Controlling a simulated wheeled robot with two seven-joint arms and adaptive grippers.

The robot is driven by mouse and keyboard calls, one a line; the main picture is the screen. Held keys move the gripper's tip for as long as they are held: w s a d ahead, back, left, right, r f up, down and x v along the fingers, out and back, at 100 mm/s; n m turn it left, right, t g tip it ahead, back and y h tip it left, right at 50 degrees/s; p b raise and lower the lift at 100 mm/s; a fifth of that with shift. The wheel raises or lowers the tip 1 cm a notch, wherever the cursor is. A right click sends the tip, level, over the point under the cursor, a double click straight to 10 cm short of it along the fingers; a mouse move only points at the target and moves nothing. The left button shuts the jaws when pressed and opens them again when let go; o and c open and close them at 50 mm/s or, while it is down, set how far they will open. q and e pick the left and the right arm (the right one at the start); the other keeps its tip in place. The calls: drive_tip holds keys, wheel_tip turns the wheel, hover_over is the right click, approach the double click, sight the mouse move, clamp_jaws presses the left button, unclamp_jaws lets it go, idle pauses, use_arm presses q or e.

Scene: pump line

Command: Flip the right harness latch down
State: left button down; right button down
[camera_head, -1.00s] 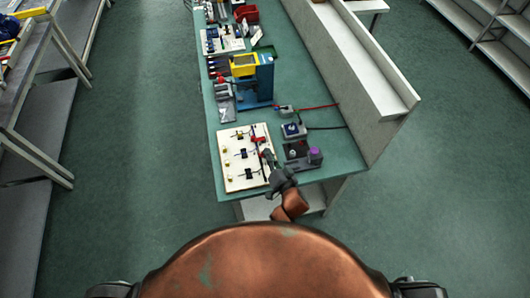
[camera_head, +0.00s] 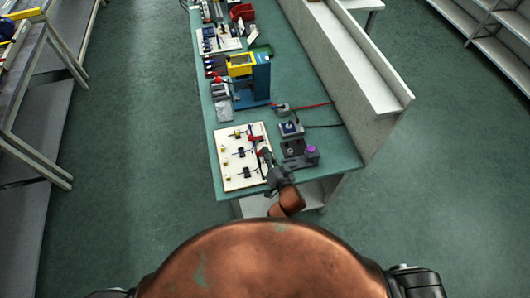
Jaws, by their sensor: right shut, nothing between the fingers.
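A cream board (camera_head: 228,178) lies flat near the front end of the green table. It carries several small black latches and wires with yellow parts on its left side. A red part (camera_head: 256,139) sits at the board's right edge. My right gripper (camera_head: 266,157) is shut and empty, over the board's right edge just in front of the red part. Whether it touches a latch is too small to tell. The gripper and its wrist hide part of the board's right side. My left gripper is out of view.
A black device with a purple knob (camera_head: 311,151) stands on the table right of my gripper, with a dark box with a blue face (camera_head: 291,128) behind it. A blue and yellow press (camera_head: 257,80) stands farther back. A grey partition (camera_head: 345,75) bounds the table's right side.

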drive_tip(key=s+d+r+p, duration=0.2)
drive_tip(key=s+d+r, duration=0.2)
drive_tip(key=s, duration=0.5)
drive_tip(key=shift+d+r, duration=0.35)
drive_tip(key=shift+d, duration=0.1)
